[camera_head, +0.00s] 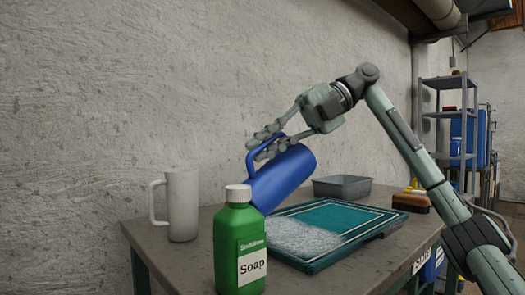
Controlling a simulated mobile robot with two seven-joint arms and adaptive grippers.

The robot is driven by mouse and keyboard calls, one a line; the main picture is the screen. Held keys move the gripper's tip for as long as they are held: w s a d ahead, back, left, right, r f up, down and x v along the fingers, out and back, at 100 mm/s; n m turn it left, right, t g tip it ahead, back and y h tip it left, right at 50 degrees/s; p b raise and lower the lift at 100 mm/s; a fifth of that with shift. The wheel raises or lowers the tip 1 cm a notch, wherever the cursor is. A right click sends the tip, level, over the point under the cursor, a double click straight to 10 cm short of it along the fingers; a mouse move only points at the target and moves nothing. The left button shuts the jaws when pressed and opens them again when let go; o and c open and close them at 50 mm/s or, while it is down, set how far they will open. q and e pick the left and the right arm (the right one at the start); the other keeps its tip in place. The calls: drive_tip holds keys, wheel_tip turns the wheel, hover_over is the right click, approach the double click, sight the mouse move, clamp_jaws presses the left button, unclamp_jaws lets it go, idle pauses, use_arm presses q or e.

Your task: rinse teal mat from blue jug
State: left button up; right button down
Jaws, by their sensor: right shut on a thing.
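The blue jug (284,178) is tilted, with its upper end leaning down to the left, above the left back edge of the mat. My right gripper (262,146) is shut on the jug near its handle. The teal mat (336,216) lies on a dark tray (330,258) on the table. It has a pale border line, and whitish foam or suds (302,238) cover its front left part. No water stream is visible from the jug. The jug's mouth is partly hidden behind the soap bottle. My left gripper is not in view.
A green soap bottle (239,245) stands in front, left of the mat. A white jug (182,205) stands at the table's left. A grey bin (343,187) and a brush (411,201) lie behind the mat. The table (170,262) is bare at front left.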

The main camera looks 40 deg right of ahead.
drive_tip(key=shift+d+f+y, duration=0.1)
drive_tip(key=shift+f+y, duration=0.2)
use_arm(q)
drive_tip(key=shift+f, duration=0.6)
use_arm(e)
drive_tip(key=shift+d+r, duration=0.1)
drive_tip(key=shift+r, duration=0.1)
drive_tip(key=shift+d+f+y+b, duration=0.25)
drive_tip(key=shift+f+y+b, duration=0.25)
drive_tip(key=shift+b, duration=0.75)
drive_tip(key=shift+w+d+m+y+b, duration=0.1)
drive_tip(key=shift+d+m+y+b, duration=0.1)
drive_tip(key=shift+m+y+b, duration=0.15)
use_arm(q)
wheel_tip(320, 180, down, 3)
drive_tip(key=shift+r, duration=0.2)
use_arm(e)
drive_tip(key=shift+r, duration=0.25)
drive_tip(key=shift+d+f+y+b, duration=0.2)
drive_tip(key=shift+f+y+b, duration=0.05)
drive_tip(key=shift+b, duration=0.25)
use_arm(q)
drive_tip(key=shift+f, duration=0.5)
